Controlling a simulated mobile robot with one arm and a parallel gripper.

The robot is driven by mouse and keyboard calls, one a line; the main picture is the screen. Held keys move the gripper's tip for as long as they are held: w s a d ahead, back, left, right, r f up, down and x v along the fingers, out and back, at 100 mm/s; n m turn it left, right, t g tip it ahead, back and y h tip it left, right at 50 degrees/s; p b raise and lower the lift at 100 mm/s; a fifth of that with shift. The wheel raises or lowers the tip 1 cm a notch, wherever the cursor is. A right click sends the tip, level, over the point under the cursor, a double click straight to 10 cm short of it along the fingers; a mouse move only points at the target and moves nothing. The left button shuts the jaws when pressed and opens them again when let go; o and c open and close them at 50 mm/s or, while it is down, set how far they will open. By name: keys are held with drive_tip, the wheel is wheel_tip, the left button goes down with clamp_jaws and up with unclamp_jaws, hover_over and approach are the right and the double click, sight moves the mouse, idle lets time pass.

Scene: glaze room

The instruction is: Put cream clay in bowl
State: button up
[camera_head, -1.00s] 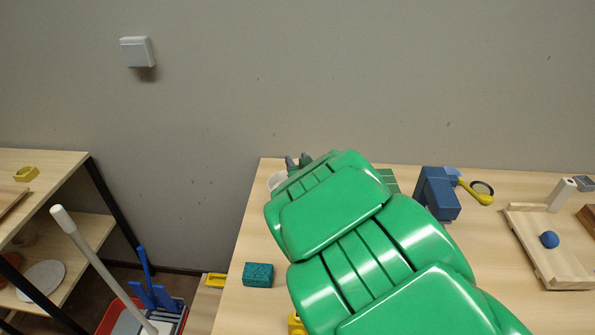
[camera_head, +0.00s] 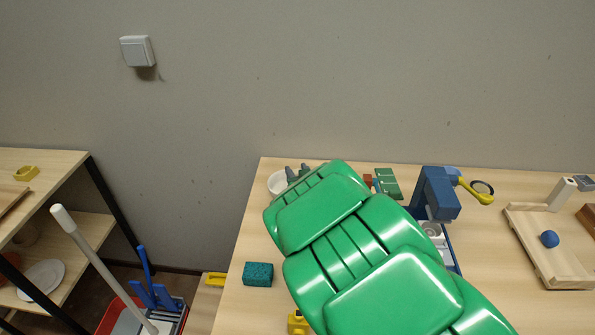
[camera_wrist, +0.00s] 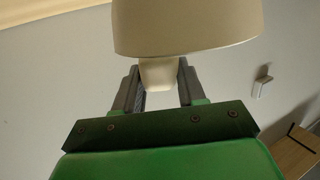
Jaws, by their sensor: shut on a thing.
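The white bowl (camera_head: 277,184) stands at the table's back left corner, partly hidden by my arm. My gripper (camera_head: 298,171) is beside it on the right, its grey fingertips just showing above my green arm. In the wrist view a large pale rounded shape, seemingly the bowl (camera_wrist: 185,28), fills the top. Below it my gripper (camera_wrist: 160,82) is shut on a small cream piece, the cream clay (camera_wrist: 160,76). The clay's upper part is hidden behind the pale shape. I cannot tell whether the clay touches the bowl. The head view does not show the clay.
A teal sponge-like block (camera_head: 258,274) lies at the table's left edge. A blue device (camera_head: 437,193), a green ribbed piece (camera_head: 388,183) and a wooden frame with a blue ball (camera_head: 550,239) stand to the right. The wall is close behind the table.

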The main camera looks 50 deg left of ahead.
drive_tip(key=shift+f, duration=0.2)
drive_tip(key=o, duration=1.1)
drive_tip(key=shift+c, duration=0.2)
drive_tip(key=shift+d+r, duration=0.15)
drive_tip(key=shift+r, duration=0.5)
drive_tip(key=v, duration=1.1)
drive_tip(key=shift+s+d, duration=0.25)
drive_tip(key=shift+d, duration=0.05)
